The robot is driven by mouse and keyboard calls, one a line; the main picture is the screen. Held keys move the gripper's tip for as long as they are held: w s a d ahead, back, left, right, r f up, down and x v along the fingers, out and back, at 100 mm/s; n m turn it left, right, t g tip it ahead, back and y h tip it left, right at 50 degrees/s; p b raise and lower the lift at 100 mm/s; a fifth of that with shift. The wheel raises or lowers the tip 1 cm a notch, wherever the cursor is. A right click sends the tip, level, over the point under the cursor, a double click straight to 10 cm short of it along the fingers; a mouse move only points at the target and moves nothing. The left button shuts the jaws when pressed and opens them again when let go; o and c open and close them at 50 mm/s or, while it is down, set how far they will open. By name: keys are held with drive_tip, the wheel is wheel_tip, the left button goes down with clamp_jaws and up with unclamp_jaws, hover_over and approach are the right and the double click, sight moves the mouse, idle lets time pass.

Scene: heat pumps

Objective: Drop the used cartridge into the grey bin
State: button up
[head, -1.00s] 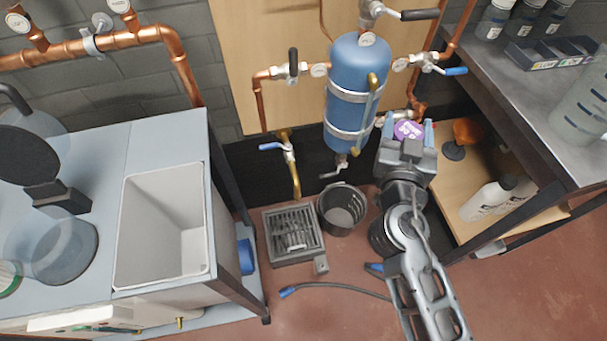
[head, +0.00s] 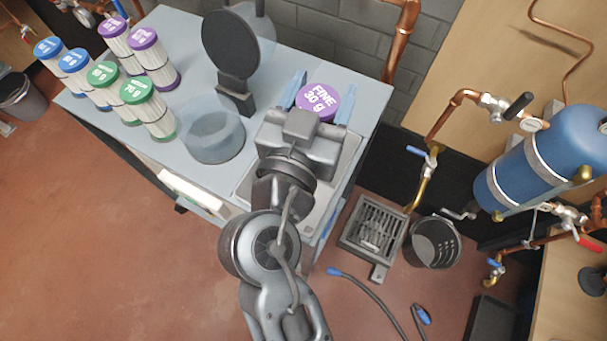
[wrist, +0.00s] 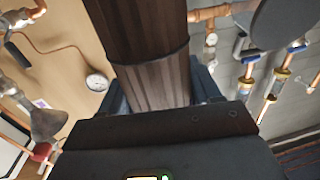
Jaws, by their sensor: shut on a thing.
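My gripper (head: 319,97) is shut on a cartridge with a purple cap (head: 318,103) reading "FINE 30 µ". In the wrist view the held cartridge (wrist: 145,45) is a brown, stained, pleated cylinder between the fingers. In the head view I hold it above the right part of the grey bench, by the sink, which my arm mostly hides. A grey bin (head: 20,100) stands on the floor at the far left, cut by the picture edge and well away from my gripper. A dark grey bucket (head: 433,245) stands on the floor right of the drain.
Several clean cartridges with blue, green and purple caps (head: 142,90) stand on the bench (head: 185,20). A clear bowl (head: 210,135) and a black disc on a stand (head: 230,45) are close left of my gripper. The blue vessel (head: 540,165) is at right. The left floor is clear.

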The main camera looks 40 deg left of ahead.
drive_tip(key=shift+s+a, duration=0.2)
drive_tip(key=shift+f, duration=0.15)
drive_tip(key=shift+f+b, duration=1.85)
drive_tip(key=shift+f, duration=0.9)
drive_tip(key=o, duration=1.2)
drive_tip(key=shift+o, duration=0.2)
drive_tip(key=b+v, duration=0.1)
drive_tip(key=v, duration=0.6)
drive_tip(key=shift+s+d+b, duration=0.15)
drive_tip(key=shift+s+b, duration=0.2)
